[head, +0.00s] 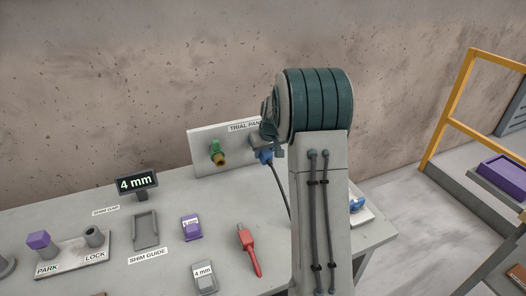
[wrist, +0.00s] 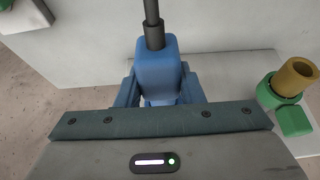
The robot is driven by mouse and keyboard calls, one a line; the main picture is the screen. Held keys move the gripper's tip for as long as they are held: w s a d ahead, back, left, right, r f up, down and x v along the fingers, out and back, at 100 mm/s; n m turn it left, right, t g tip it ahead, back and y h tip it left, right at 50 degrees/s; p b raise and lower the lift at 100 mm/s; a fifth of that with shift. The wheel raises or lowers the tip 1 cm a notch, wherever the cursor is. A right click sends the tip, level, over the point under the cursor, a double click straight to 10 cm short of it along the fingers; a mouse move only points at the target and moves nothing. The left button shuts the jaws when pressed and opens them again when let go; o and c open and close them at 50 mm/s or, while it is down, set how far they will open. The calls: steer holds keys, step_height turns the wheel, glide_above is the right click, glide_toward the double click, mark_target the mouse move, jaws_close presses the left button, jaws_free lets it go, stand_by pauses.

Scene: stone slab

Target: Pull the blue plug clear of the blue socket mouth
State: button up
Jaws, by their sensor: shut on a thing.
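The blue plug (head: 264,157) is at the trial panel (head: 200,138), under my gripper (head: 266,143), which is shut on it. In the wrist view the plug (wrist: 157,62) is a rounded blue block with a black cable (wrist: 153,20) leaving its top. The plug's lower end and the socket mouth are hidden by my gripper's edge, so I cannot tell how deep the plug sits. In the head view my gripper and arm cover most of the socket.
A green fitting with a brass end (head: 217,153) sticks out of the panel left of the plug; it also shows in the wrist view (wrist: 298,78). The bench holds a red screwdriver (head: 248,250), a shim guide (head: 145,230), purple-topped pieces and a 4 mm display (head: 137,183).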

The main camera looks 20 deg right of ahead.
mark_target(267, 154)
steer(key=shift+s, duration=0.35)
steer(key=shift+s+r, duration=1.5)
steer(key=shift+s, duration=0.05)
steer(key=shift+a, duration=0.1)
